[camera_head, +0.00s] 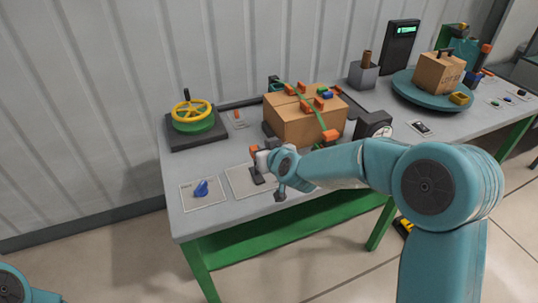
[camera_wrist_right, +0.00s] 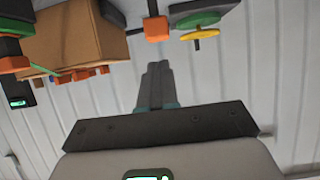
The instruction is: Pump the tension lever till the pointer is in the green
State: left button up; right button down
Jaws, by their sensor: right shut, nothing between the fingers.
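The tension lever (camera_head: 256,175) is a dark upright post with an orange grip on a pale plate at the bench's front. The orange grip also shows in the right wrist view (camera_wrist_right: 157,28), just beyond the fingertips. My right gripper (camera_head: 263,159) is shut and empty, close beside the lever; I cannot tell if it touches. Its closed fingers (camera_wrist_right: 156,72) show in the wrist view, apart from the grip in the picture. A black gauge (camera_head: 375,125) with a white dial stands right of the carton; its pointer is too small to read. My left gripper is out of view.
A carton (camera_head: 303,122) with a green strap and orange clips sits behind the lever. A yellow handwheel (camera_head: 192,110) stands back left, a blue knob (camera_head: 201,189) front left. A turntable (camera_head: 432,92) with a box is at right. My right arm crosses the bench front.

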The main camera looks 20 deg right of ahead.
jog(key=v, duration=0.3)
jog(key=shift+s+a+r, duration=0.1)
jog(key=shift+a+r, duration=0.05)
jog(key=shift+s, duration=0.1)
dwell(0.6)
